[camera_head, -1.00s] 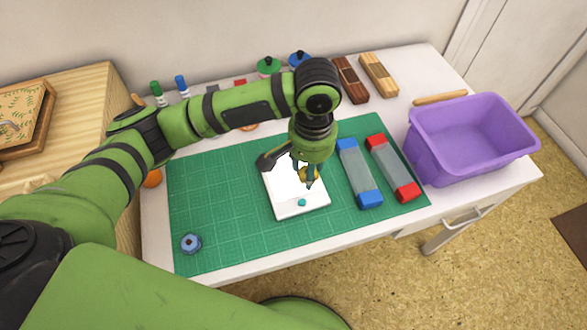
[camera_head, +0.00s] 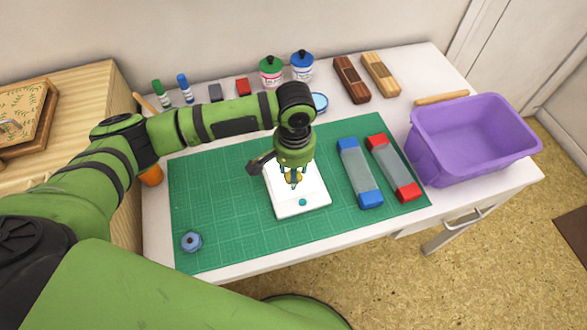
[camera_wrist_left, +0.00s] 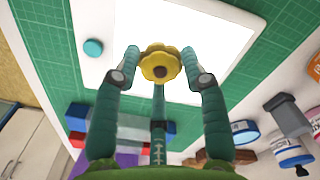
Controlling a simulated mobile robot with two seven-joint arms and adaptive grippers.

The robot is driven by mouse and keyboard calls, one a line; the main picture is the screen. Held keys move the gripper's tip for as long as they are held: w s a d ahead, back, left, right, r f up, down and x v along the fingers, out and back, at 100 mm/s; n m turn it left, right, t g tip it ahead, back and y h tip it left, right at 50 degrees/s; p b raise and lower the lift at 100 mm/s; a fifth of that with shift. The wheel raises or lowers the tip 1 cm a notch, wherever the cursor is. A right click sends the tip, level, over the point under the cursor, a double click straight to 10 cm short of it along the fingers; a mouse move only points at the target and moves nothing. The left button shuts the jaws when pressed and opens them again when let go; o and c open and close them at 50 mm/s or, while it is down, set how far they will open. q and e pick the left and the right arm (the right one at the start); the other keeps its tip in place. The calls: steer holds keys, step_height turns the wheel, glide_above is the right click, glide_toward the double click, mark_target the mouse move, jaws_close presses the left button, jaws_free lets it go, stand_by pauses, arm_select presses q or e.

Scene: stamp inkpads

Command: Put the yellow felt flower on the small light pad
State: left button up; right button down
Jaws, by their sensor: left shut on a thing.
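The yellow felt flower (camera_wrist_left: 161,66), with a dark brown centre, is between the fingertips of my left gripper (camera_wrist_left: 160,62), which is shut on it. I cannot tell whether the flower touches the pad. My right gripper is out of view.
The pad lies on a green cutting mat (camera_head: 225,200). A blue-ended bar (camera_head: 358,172) and a red-ended bar (camera_head: 394,167) lie to its right, beside a purple bin (camera_head: 470,140). A small blue piece (camera_head: 191,242) sits at the mat's front left. Ink bottles and stamps line the back.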

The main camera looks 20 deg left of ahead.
arm_select(q)
steer(key=o, duration=0.7)
steer(key=shift+f, duration=0.1)
step_height(320, 180, up, 12)
steer(key=shift+r, duration=0.2)
steer(key=shift+d, duration=0.1)
